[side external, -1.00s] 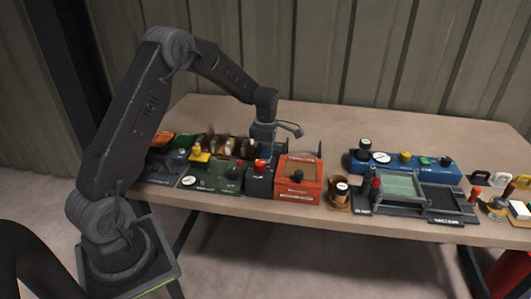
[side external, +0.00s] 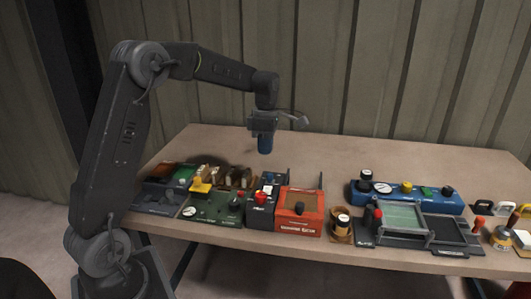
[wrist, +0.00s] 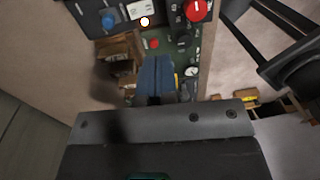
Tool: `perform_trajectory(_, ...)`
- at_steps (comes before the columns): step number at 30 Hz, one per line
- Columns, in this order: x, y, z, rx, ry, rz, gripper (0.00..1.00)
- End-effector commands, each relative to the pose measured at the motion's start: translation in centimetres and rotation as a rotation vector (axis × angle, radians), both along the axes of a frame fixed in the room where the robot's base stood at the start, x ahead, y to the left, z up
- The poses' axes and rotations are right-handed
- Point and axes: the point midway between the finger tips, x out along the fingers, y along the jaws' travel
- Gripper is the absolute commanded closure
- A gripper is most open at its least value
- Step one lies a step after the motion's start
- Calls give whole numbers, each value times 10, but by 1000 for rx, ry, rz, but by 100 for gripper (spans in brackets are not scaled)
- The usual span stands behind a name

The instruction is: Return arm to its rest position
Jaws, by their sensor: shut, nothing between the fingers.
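My gripper (side external: 265,148) hangs pointing down, high above the back left part of the workbench (side external: 345,150), clear of everything on it. Its blue fingers are together and hold nothing. In the wrist view the blue fingers (wrist: 155,74) are pressed side by side over the bench equipment. The fingers hide part of the green panel below them.
Below stand a green panel (side external: 216,207), a dark box with a red button (side external: 260,212) and an orange-red box (side external: 299,210). A blue gauge unit (side external: 425,197) and a green-topped tray (side external: 400,216) lie to the right. The bench's back strip is clear.

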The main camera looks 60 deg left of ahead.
Motion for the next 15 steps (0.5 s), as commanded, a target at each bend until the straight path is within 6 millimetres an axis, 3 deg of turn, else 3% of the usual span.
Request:
perform_trajectory(10, -3, -5, 6, 4, -16, -44, 100)
perform_trajectory(15, -28, -39, 37, 30, -96, -349, 100)
